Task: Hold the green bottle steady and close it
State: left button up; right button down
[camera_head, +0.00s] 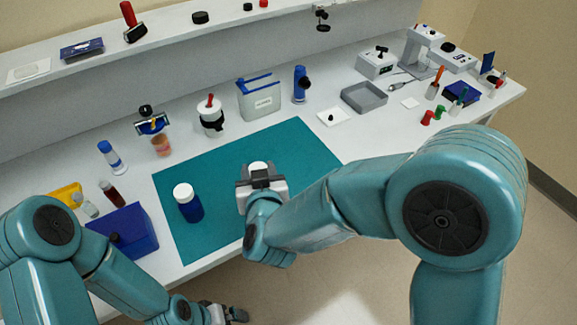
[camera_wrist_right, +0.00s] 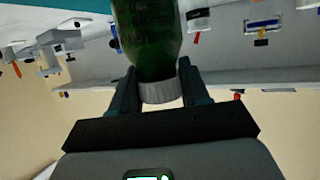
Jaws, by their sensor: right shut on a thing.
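The green bottle (camera_wrist_right: 148,35) shows in the right wrist view, which looks upside down. Its pale ribbed cap (camera_wrist_right: 160,93) appears at its top end; I cannot tell how tight it sits. My right gripper (camera_wrist_right: 157,76) is shut on the bottle close to the cap, one finger on each side. In the head view my right gripper (camera_head: 262,180) is over the teal mat and hides the bottle body; only a white top shows just past it. My left gripper (camera_head: 236,314) is low at the bottom edge, in front of the bench and away from the bottle; its jaws are unclear.
A blue bottle with a white cap (camera_head: 188,204) stands on the teal mat (camera_head: 290,147), left of my right gripper. A dark blue box (camera_head: 128,232) is near the front left. A grey tray (camera_head: 364,98) and a blue-topped container (camera_head: 260,99) stand behind the mat.

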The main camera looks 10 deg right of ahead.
jog(key=shift+s+a+r, duration=0.1)
jog(key=shift+a+r, duration=0.05)
jog(key=shift+a, duration=0.4)
jog(key=shift+s+a+r, duration=0.1)
jog(key=shift+a+r, duration=0.05)
jog(key=shift+a, duration=0.35)
